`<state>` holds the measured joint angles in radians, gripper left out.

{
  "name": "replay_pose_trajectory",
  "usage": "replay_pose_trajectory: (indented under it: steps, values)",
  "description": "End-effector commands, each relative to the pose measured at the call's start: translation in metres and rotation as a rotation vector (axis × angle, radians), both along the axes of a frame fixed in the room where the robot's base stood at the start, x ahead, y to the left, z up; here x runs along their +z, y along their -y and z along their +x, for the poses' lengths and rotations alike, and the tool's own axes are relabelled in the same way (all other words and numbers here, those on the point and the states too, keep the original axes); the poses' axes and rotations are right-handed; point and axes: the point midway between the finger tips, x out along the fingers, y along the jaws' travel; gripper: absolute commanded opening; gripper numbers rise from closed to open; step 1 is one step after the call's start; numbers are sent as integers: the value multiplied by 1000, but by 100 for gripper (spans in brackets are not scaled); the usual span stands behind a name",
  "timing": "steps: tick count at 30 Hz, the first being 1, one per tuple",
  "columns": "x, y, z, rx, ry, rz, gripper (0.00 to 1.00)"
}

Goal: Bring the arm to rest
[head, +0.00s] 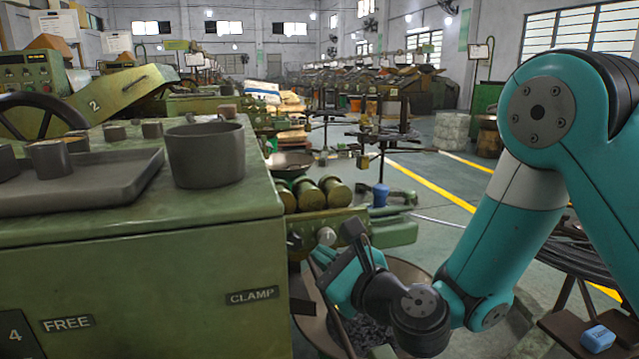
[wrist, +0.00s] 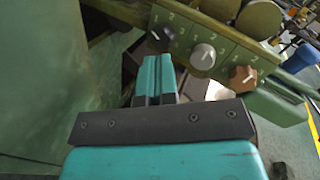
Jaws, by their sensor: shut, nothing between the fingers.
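My teal arm (head: 515,215) comes in from the right in the head view and bends down and back toward the green machine. My gripper (head: 326,262) is beside the machine's front, just below its knobs. In the wrist view my gripper (wrist: 155,80) shows two teal fingers together, with nothing between them. Beyond the fingers are a black knob (wrist: 159,38), a grey knob (wrist: 203,56) and a brown knob (wrist: 243,78) on a numbered green panel. The fingers appear close below the black knob; I cannot tell whether they touch it.
The green machine (head: 150,290) fills the left, with a grey tray (head: 80,190) and a dark pot (head: 206,155) on top. A wide pan (head: 405,268) is below my gripper. A blue box (head: 598,339) sits at lower right. The aisle behind has open floor.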

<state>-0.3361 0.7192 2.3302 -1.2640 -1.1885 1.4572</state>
Motion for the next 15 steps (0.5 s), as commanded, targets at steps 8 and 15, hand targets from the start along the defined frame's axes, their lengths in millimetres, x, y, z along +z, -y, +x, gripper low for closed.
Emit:
replay_pose_trajectory:
  steps: [8,15]
  values:
    - [-25,76,-36,484,494,-1138,0]
    - [-48,191,-76,921,509,-1720,0]
